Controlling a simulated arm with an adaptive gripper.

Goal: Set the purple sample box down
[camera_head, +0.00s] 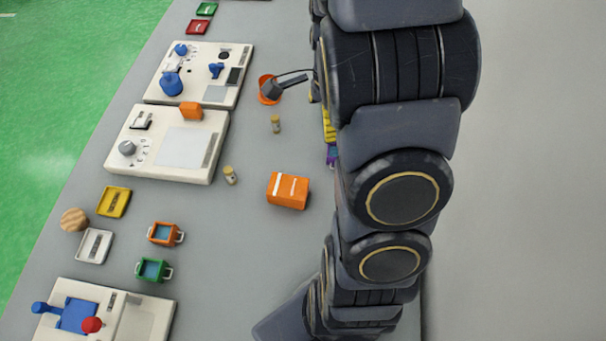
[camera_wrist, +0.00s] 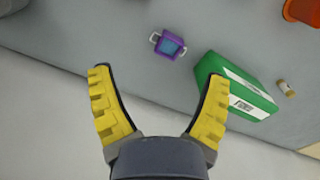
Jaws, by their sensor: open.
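In the wrist view, the purple sample box (camera_wrist: 168,45) has pale side handles and a blue-grey top. It appears to rest on the grey table, beyond my fingertips and apart from them. My gripper (camera_wrist: 158,75) is open and empty, with its yellow ridged fingers spread wide. In the head view my arm hides most of this area. Only a bit of purple (camera_head: 331,155) and a bit of yellow show at the arm's left edge, and I cannot see the gripper clearly there.
A green box (camera_wrist: 235,87) with a white label lies close to my right finger. A small vial (camera_wrist: 285,88) and an orange item (camera_wrist: 302,10) are farther right. An orange box (camera_head: 288,190) and small bins (camera_head: 165,233) stand on the table. The table's edge runs beneath my gripper.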

